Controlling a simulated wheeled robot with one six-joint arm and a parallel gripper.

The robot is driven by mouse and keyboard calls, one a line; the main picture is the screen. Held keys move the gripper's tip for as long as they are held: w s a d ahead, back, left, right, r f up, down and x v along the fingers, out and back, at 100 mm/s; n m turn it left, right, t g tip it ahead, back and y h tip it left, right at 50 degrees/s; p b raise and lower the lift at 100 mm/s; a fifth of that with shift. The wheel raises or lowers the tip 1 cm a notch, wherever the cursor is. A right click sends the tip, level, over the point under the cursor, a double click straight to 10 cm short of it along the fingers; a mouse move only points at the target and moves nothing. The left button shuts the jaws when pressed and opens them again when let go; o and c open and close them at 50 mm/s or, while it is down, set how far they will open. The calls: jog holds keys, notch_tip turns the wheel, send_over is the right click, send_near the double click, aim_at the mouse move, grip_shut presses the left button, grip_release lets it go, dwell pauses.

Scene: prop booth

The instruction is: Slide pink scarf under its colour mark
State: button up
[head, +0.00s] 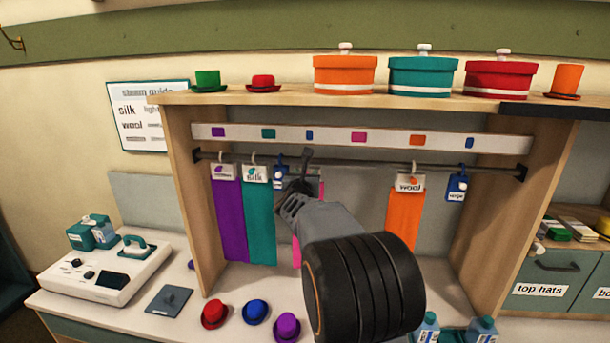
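The pink scarf (297,252) hangs from the rail (350,164), mostly hidden behind my arm. A strip of pink shows left of the arm and a sliver right of it. Its tag is mostly covered. The pink colour mark (358,137) is on the white strip above the rail, to the right of the scarf. My gripper (306,158) is up at the rail in front of the pink scarf's hanger, just right of a small blue tag (280,178). The fingers are dark and small here, and I cannot tell whether they are open or touching the hanger.
A purple scarf (229,220) and a teal scarf (260,225) hang to the left. An orange scarf (404,218) and a blue tag (456,187) hang to the right. The rail between my gripper and the orange scarf looks clear. Small hats (255,311) stand below.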

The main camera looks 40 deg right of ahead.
jog(key=shift+c, duration=0.3)
grip_shut()
jog(key=shift+d, duration=0.1)
